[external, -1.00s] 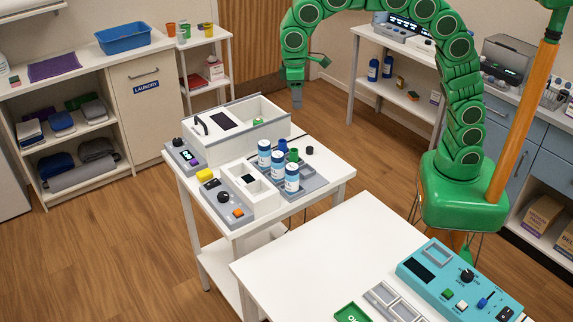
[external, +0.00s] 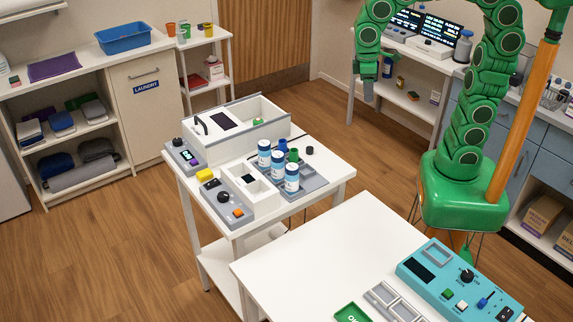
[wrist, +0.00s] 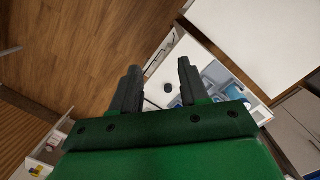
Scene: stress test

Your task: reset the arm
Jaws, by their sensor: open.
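My green arm stands at the right of the external view, folded back over its base. My gripper (external: 368,92) hangs in the air to the right of the small white cart (external: 328,166), well above the floor. In the wrist view the two dark fingers of my gripper (wrist: 160,85) stand apart with nothing between them. They point over the floor and the cart's edge.
The cart carries blue-and-white bottles (external: 278,164), a white box (external: 262,112) and a control unit (external: 226,200). A white table (external: 318,240) in front holds a teal panel (external: 440,285). A shelf with screens (external: 420,50) stands behind my gripper. Wooden floor lies open at left.

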